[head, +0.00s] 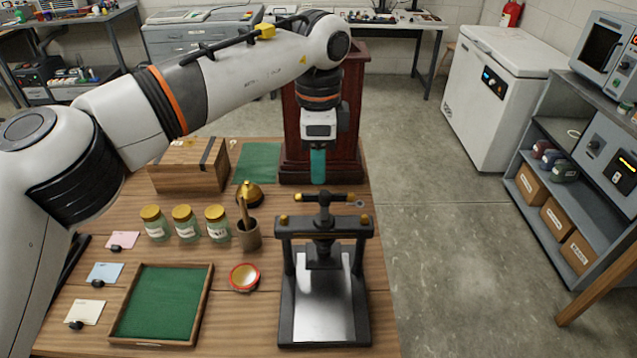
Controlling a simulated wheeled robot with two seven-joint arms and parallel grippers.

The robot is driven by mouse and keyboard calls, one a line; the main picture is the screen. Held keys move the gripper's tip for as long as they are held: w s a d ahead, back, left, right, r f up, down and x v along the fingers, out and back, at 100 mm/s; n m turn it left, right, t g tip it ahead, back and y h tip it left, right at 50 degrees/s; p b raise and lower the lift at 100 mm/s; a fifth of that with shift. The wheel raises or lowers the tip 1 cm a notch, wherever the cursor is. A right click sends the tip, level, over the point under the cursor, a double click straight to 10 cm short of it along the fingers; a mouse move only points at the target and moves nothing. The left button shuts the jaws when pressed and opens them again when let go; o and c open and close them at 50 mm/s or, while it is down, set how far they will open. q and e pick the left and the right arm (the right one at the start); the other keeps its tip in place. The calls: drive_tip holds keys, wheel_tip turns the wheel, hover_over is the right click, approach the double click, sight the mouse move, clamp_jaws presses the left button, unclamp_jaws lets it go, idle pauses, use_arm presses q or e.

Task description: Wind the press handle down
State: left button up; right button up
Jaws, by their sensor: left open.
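The black press (287,300) stands at the right part of the wooden table, with a shiny metal bed between its sides. Its handle (323,198) is a dark horizontal bar with brass ends on top of the central screw. The press plate sits under the crossbar, above the bed. My left gripper (318,168) points down just behind and above the handle, apart from it as far as I can see. It is open, its teal fingers overlapping in this view, with nothing seen in it. My right gripper is not in view.
A wooden box (185,170) and tall dark red cabinet (345,120) stand behind.

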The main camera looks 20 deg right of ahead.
sight(319, 193)
use_arm(q)
wheel_tip(319, 193, down, 6)
drive_tip(key=shift+r+p, duration=0.2)
drive_tip(key=shift+p, duration=0.65)
drive_tip(key=shift+f, duration=0.6)
clamp_jaws()
